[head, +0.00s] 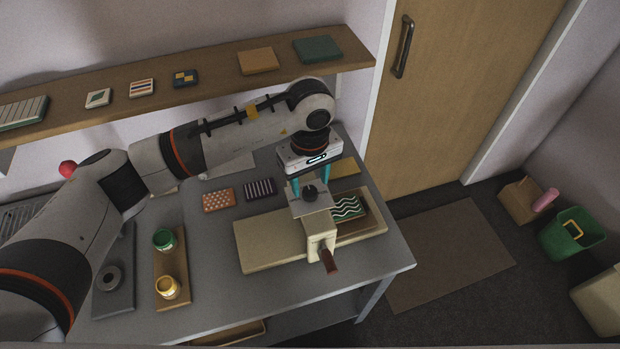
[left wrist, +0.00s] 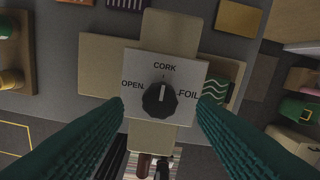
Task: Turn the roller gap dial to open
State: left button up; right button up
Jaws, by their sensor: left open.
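The roller gap dial (left wrist: 158,99) is a black round knob on a light square plate (left wrist: 140,68). The plate is marked OPEN at left, CORK at top and FOIL at right. The dial's white pointer line points up towards CORK. In the head view the dial (head: 309,193) sits on top of the cream press (head: 318,226), which has a brown-red crank handle (head: 329,262). My left gripper (head: 311,184) is open above the dial, pointing down. In the left wrist view its teal fingers are on either side of the dial, apart from it. My right gripper is out of view.
A patterned green block (head: 348,208) lies on the press bed's right side. Dotted (head: 218,200) and striped (head: 259,188) blocks lie behind it. A wooden tray (head: 172,262) with green and yellow pots stands at left. A shelf (head: 215,78) runs along the wall behind my arm.

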aim_at(310, 194)
pick_arm(q)
jog(key=shift+f, duration=1.35)
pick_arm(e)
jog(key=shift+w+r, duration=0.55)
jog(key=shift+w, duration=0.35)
pick_arm(q)
jog(key=shift+c, duration=0.5)
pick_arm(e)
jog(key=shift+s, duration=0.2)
